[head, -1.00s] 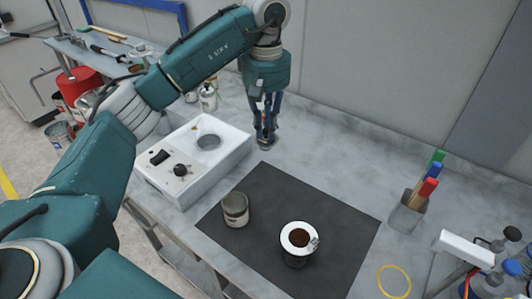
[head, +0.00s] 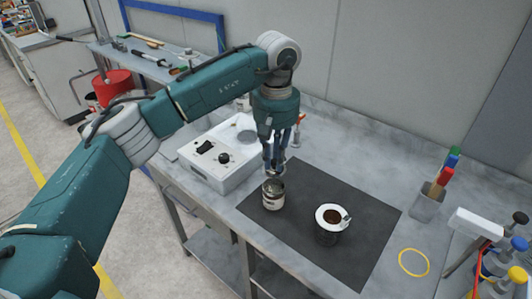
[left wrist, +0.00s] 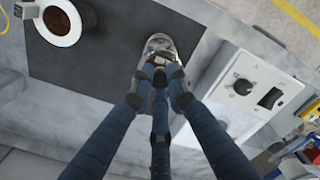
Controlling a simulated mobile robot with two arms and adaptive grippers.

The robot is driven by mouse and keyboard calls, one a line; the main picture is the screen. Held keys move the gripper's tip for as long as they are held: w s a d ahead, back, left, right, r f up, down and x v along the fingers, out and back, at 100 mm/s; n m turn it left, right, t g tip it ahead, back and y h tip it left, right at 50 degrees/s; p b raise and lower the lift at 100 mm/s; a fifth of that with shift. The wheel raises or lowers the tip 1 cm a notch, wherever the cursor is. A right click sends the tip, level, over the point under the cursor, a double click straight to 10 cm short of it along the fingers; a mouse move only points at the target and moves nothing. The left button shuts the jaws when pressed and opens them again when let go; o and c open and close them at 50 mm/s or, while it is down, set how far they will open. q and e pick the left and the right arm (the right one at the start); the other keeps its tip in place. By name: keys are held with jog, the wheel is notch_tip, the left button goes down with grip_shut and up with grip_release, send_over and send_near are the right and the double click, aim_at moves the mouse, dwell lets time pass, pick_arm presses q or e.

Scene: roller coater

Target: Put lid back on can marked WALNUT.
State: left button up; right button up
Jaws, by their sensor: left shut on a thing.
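A small open-looking metal can with a pale label (head: 273,197) stands upright on the dark mat (head: 345,193); its lettering is too small to read. My left gripper (head: 275,168) is shut on a small round metal lid (head: 276,174), just above the can's far rim. I cannot tell whether lid and can touch. In the left wrist view my fingers (left wrist: 160,75) close over the lid, with the metal rim of the can (left wrist: 158,42) showing beyond them. My right gripper is not in view.
A black pot with a white rim and brown contents (head: 330,222) stands to the right on the mat. A white box with knobs (head: 220,155) is close on the left.

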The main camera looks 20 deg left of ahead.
aim_at(274, 168)
pick_arm(q)
jog(key=shift+w+f+b, duration=0.2)
jog(key=shift+f+b, duration=0.4)
jog(key=shift+f, duration=0.65)
jog(key=shift+s+f, duration=0.15)
jog(key=shift+f, duration=0.15)
jog(key=shift+f+b, duration=0.4)
jog(key=shift+b, duration=0.05)
notch_tip(274, 168, down, 2)
jog(key=shift+f+b, duration=0.1)
jog(key=shift+b, duration=0.6)
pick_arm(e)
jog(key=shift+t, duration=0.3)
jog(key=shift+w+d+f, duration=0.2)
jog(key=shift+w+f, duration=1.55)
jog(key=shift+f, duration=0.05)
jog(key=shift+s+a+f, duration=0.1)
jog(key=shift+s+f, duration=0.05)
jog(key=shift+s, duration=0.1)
pick_arm(q)
jog(key=shift+f+b, duration=0.1)
jog(key=shift+b, duration=0.3)
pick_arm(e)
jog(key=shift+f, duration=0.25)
